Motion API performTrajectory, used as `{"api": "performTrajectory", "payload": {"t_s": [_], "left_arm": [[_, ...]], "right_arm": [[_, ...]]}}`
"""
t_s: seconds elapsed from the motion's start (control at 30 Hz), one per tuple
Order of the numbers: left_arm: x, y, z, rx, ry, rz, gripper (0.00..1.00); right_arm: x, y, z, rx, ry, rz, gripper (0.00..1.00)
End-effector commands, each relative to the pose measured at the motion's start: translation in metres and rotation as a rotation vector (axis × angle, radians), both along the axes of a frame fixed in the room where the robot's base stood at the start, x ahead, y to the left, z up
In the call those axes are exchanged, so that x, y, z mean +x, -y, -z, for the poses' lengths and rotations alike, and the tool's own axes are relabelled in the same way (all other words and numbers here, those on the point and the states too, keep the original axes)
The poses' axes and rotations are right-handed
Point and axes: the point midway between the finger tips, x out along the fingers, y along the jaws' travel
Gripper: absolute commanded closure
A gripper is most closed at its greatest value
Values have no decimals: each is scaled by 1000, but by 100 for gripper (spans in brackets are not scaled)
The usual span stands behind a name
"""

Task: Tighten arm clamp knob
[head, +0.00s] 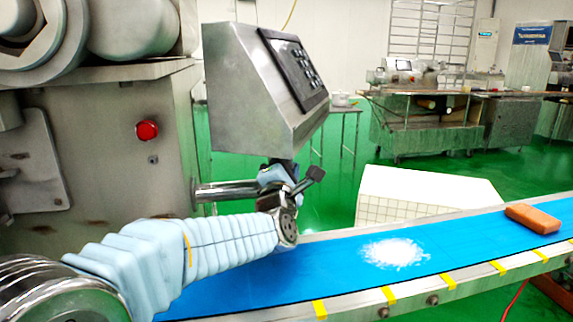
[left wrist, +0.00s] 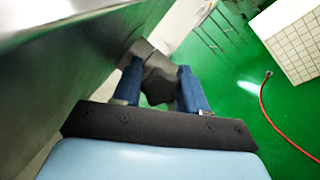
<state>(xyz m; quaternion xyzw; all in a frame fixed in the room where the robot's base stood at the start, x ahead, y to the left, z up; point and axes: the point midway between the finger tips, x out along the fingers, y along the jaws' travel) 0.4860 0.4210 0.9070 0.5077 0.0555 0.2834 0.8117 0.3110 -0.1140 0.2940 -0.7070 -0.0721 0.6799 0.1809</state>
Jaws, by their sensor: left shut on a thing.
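The arm clamp knob (left wrist: 158,85) is a dark grey lobed piece between the two blue fingers of my left gripper (left wrist: 160,88) in the left wrist view. The gripper is shut on it, with a finger on each side. In the head view my left gripper (head: 276,176) is at the joint just below the tilted control panel (head: 262,85), at the end of a metal support arm (head: 222,191). The knob is mostly hidden there by the gripper. My right gripper is not in view.
A blue conveyor belt (head: 330,262) runs below the gripper, with white powder (head: 395,252) and an orange-brown block (head: 533,219) on it. The machine body (head: 110,150) with a red button (head: 147,130) stands left. A white tiled box (head: 420,195) is behind the belt.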

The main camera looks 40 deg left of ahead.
Motion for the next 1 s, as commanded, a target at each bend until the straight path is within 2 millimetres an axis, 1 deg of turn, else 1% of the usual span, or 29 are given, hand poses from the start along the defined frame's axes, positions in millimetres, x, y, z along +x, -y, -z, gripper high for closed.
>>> {"api": "performTrajectory", "payload": {"t_s": [0.1,0.27,0.6,0.8,1.0], "left_arm": [[0,1,1,39,-49,2,88],[0,1,0,111,-139,2,88],[1,1,-1,261,-330,3,88],[1,1,1,319,-402,2,88],[1,1,2,348,-436,2,88]], "right_arm": [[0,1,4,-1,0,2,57],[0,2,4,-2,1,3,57],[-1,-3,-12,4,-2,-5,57],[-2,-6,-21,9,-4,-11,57],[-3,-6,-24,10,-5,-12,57]]}}
